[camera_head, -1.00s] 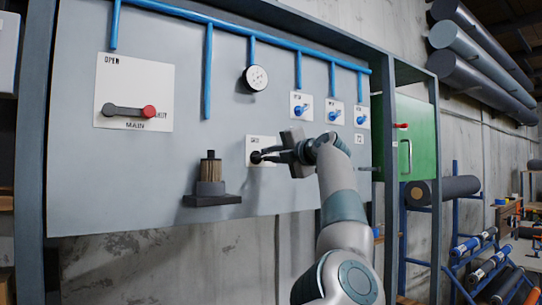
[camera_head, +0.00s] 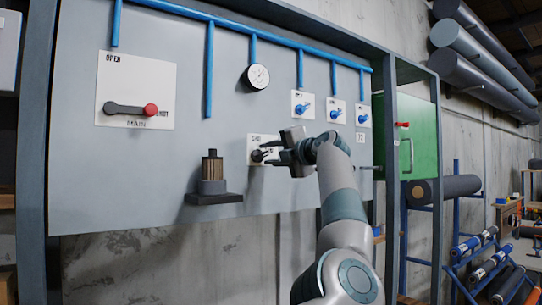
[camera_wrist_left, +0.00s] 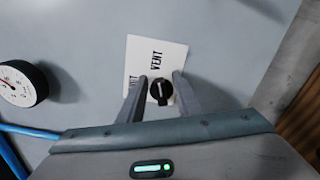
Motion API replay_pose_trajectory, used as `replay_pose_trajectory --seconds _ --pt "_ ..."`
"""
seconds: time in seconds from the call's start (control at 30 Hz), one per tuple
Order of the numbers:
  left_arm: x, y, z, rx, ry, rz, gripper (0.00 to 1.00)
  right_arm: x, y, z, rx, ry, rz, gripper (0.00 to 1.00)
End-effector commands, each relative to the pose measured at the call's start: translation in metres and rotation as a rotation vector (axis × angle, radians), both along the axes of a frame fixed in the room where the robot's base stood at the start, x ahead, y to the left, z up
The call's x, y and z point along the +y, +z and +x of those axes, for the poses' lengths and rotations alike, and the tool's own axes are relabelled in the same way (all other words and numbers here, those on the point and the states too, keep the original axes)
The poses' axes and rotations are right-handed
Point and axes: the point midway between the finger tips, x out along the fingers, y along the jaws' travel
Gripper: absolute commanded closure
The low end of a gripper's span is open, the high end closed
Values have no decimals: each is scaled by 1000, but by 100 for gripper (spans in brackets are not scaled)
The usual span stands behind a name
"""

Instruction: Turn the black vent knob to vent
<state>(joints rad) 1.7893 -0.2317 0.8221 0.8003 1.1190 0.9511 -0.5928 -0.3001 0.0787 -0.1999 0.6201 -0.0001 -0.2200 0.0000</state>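The black vent knob (camera_head: 257,155) sits on a small white plate (camera_head: 254,141) on the grey panel. The knob (camera_wrist_left: 160,91) also shows in the left wrist view, with its white mark in line with the printed word VENT above it in that picture. A second word on the plate is partly hidden by a finger. My left gripper (camera_head: 270,152) is at the plate. In the wrist view the two fingers of my left gripper (camera_wrist_left: 161,82) are apart, one on each side of the knob, with small gaps showing. My right gripper is not in view.
A black ledge (camera_head: 213,198) with a brown cylindrical part (camera_head: 212,168) juts out left of the knob. A gauge (camera_head: 256,77), several blue valves (camera_head: 336,112) and a red-ended main lever (camera_head: 128,109) are on the panel. A green box (camera_head: 416,138) stands at right.

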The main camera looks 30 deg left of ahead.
Motion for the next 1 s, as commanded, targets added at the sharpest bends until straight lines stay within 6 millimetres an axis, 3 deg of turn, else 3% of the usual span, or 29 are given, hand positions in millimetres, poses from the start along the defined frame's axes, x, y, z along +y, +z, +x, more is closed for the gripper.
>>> replay_pose_trajectory --seconds 0.37,1.0 --pt "-23 -2 -8 -2 -3 3 69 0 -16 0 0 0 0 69" --pt "-129 -4 -54 -1 1 3 69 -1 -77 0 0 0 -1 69"
